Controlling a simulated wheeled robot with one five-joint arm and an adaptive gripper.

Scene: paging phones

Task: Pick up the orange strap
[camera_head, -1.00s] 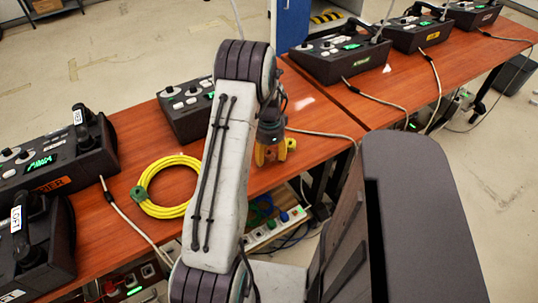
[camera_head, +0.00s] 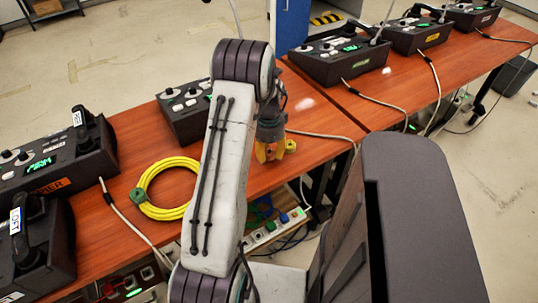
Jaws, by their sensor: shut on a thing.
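My gripper (camera_head: 275,151), with yellow fingertips, points down over the right part of the near table, just right of my arm. Its fingers are close together, shut on the orange strap (camera_head: 271,149). Only a small orange-red bit of the strap shows between the fingers. The rest of it is hidden by the fingers and my arm. I cannot tell whether it touches the table.
A coiled yellow cable (camera_head: 146,206) lies on the near table (camera_head: 125,240), left of my arm. Dark desk phones (camera_head: 55,160) stand at the left, and another (camera_head: 187,112) stands behind my arm. More phones (camera_head: 342,60) line the far table. A power strip (camera_head: 275,228) is below the table.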

